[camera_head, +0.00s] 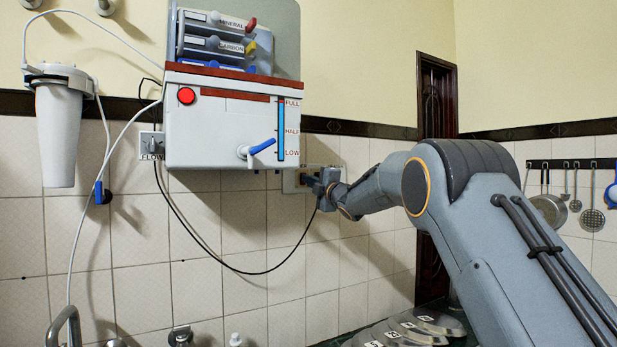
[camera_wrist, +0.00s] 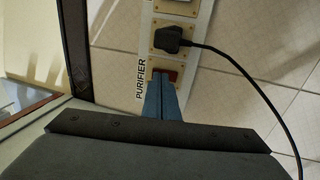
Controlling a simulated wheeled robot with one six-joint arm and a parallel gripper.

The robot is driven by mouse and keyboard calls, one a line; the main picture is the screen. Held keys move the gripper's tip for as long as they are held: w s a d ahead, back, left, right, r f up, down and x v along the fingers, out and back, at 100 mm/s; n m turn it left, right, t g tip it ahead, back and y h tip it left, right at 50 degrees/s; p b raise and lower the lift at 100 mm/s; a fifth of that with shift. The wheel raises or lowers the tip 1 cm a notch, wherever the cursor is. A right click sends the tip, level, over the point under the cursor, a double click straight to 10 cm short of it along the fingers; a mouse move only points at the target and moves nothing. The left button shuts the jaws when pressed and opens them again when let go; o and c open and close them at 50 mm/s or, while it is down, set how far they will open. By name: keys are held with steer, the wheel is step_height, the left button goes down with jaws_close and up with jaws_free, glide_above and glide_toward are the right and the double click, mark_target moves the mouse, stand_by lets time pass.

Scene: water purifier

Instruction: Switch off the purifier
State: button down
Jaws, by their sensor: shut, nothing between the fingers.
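The white purifier (camera_head: 215,135) hangs on the tiled wall in the head view, with a bright red round light (camera_head: 186,96) on its front. A switch panel (camera_head: 291,182) is on the wall at its lower right. In the wrist view the panel (camera_wrist: 147,63) carries the label PURIFIER, a black plug (camera_wrist: 172,38) in a socket and a red switch (camera_wrist: 173,75). My gripper (camera_wrist: 162,78) is shut and empty, its tips over the red switch and hiding part of it. I cannot tell whether they touch. It also shows in the head view (camera_head: 316,184).
A black cable (camera_head: 225,265) loops below the purifier to the panel. A blue-handled tap (camera_head: 262,147) sticks out from the purifier, left of my gripper. A FLOW socket (camera_head: 151,146) and a white filter canister (camera_head: 60,135) are farther left. Utensils (camera_head: 570,195) hang at right.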

steer(key=shift+w+a+r, duration=0.1)
steer(key=shift+w+a, duration=0.05)
stand_by(0.3)
steer(key=shift+w+a+r+b, duration=0.1)
steer(key=shift+w+b, duration=0.05)
steer(key=shift+b, duration=0.25)
steer(key=s+d+r+b, duration=0.3)
steer(key=s+d+b, duration=0.2)
steer(key=s, duration=0.6)
steer(key=d, duration=0.2)
steer(key=shift+s+d, duration=0.2)
steer(key=shift+d, duration=0.2)
